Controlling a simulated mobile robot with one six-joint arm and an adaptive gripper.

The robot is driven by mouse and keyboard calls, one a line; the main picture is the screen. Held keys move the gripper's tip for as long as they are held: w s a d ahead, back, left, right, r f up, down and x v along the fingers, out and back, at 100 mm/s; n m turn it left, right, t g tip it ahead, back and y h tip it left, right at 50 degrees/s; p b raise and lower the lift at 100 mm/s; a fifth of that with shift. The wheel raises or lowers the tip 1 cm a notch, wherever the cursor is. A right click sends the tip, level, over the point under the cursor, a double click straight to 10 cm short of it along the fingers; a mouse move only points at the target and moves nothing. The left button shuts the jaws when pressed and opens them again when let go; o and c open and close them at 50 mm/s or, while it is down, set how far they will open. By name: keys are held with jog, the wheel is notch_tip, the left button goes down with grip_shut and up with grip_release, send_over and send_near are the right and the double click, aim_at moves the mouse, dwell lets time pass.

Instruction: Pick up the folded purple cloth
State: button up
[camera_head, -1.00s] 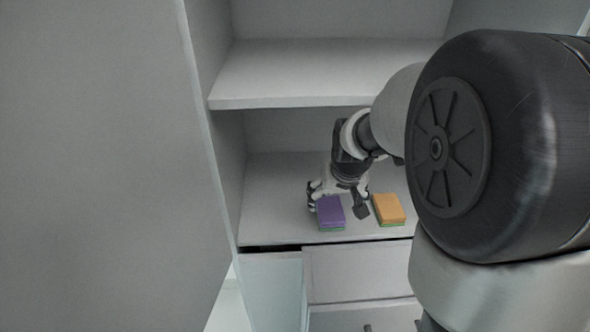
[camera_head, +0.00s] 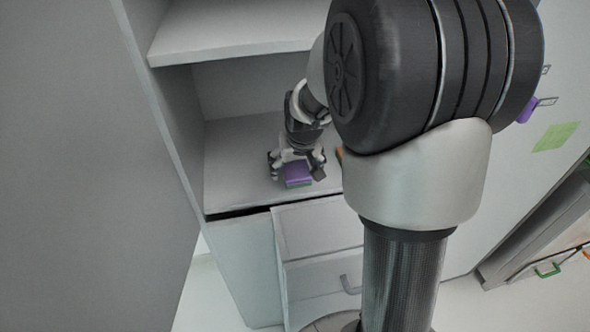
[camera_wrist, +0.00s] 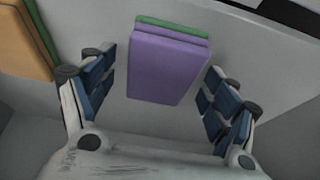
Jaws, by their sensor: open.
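The folded purple cloth (camera_head: 297,177) lies on the lower shelf of the cabinet, near its front edge, with a green layer along its underside. In the wrist view the purple cloth (camera_wrist: 167,66) sits between my two fingers, with a gap on each side. My gripper (camera_head: 298,177) is open and reaches down around the cloth. In the wrist view my gripper (camera_wrist: 161,85) shows blue-padded fingers spread to the left and right of the cloth.
An orange folded cloth (camera_wrist: 24,42) lies to the left in the wrist view; my arm mostly hides it in the head view. A shelf board (camera_head: 235,32) is above. A drawer (camera_head: 318,228) sits below. The shelf left of the cloth is bare.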

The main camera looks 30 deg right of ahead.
jog(key=shift+f, duration=0.3)
jog(key=shift+c, duration=0.5)
jog(key=c, duration=1)
jog(key=shift+r, duration=0.1)
